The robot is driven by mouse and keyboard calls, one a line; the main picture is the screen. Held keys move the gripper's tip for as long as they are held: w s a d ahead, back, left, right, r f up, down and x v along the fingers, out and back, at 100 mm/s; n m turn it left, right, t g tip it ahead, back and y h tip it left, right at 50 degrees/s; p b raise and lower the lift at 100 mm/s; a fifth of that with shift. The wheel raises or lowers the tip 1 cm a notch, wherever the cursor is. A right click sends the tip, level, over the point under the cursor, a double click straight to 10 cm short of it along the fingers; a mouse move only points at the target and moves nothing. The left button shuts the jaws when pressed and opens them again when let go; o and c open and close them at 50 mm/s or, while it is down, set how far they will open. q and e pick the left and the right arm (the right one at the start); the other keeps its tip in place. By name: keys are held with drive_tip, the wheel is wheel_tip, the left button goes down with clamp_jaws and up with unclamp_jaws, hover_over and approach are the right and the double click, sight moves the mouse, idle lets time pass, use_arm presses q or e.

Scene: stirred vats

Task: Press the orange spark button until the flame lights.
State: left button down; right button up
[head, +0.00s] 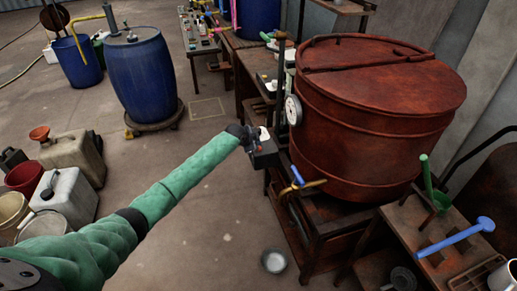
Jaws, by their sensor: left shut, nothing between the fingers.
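The green-sleeved left arm reaches up from the lower left. My left gripper (258,138) is at its end, small and dark, and looks shut and empty. It is at a small dark box (265,158) on the near left side of the large rust-red vat (370,120); I cannot tell whether they touch. I cannot make out the orange spark button; the gripper may hide it. No flame shows in the part of the stand (310,225) that I see under the vat. My right gripper is not in view.
A round dial gauge (293,110) and a yellow tap with a blue handle (302,186) project from the vat. Blue barrels (147,75) and jerrycans (65,195) stand at left. The middle floor is mostly clear.

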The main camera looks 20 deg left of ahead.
use_arm(q)
drive_tip(key=shift+f, duration=0.2)
drive_tip(key=shift+f, duration=0.2)
drive_tip(key=shift+f+b, duration=0.3)
drive_tip(key=shift+f, duration=0.15)
idle(0.7)
idle(0.4)
drive_tip(key=shift+r+p, duration=0.7)
drive_tip(key=shift+r, duration=0.15)
